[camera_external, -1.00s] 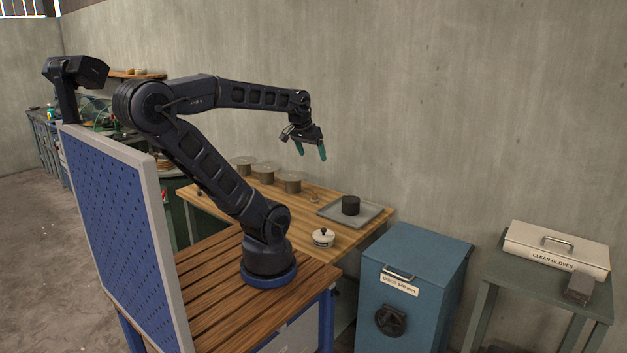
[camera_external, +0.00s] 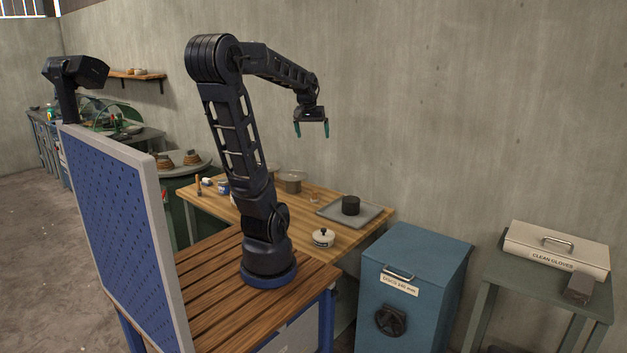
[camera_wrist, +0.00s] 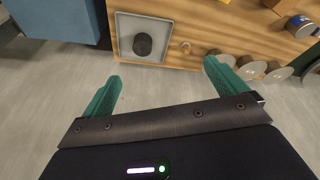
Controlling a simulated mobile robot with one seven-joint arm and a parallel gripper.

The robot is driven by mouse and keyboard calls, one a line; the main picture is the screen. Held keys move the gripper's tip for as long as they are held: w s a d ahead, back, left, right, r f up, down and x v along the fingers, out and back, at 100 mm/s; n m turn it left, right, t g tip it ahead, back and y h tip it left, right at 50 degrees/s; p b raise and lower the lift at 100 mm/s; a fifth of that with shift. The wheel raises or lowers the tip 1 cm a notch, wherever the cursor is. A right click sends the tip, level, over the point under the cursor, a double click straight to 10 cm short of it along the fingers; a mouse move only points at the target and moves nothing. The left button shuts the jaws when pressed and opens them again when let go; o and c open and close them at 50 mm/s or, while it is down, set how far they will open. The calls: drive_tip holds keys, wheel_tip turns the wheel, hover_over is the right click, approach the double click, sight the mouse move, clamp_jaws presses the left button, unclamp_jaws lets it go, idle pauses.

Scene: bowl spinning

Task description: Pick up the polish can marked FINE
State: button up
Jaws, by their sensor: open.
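My gripper (camera_external: 312,132) is open and empty, high above the back of the wooden bench. Its two green fingers stand apart in the wrist view (camera_wrist: 162,72). A blue-and-white can (camera_external: 223,186) stands on the bench's left part, partly behind my arm. A blue can (camera_wrist: 299,26) shows at the wrist view's upper right, with another partly cut off at the right edge. I cannot read FINE on any can, so I cannot tell which one is marked so.
A grey tray (camera_external: 372,217) holds a black cylinder (camera_external: 350,205). A white lidded pot (camera_external: 323,238) stands at the bench front. Round metal tins (camera_external: 289,181) line the back edge, partly behind my arm. A blue cabinet (camera_external: 412,290) stands right of the bench. The bench's middle looks mostly clear.

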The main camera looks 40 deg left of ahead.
drive_tip(key=w+a+f+n+g, duration=0.1)
drive_tip(key=w+a+n, duration=0.1)
drive_tip(key=w+a, duration=0.45)
drive_tip(key=w+a+f+n, duration=0.1)
drive_tip(key=w+a+n, duration=0.2)
drive_tip(key=a, duration=0.6)
drive_tip(key=n+g, duration=0.3)
drive_tip(key=n, duration=0.7)
hover_over(225, 180)
drive_tip(key=shift+h, duration=0.3)
wheel_tip(225, 180, down, 28)
drive_tip(key=shift+s+a+f, duration=0.15)
drive_tip(key=shift+f, duration=0.1)
wheel_tip(225, 180, down, 5)
drive_tip(key=shift+f, duration=0.2)
drive_tip(key=shift+w+a+f, duration=0.15)
drive_tip(key=shift+f, duration=1.15)
drive_tip(key=shift+w+a+f, duration=0.1)
drive_tip(key=shift+f, duration=1.15)
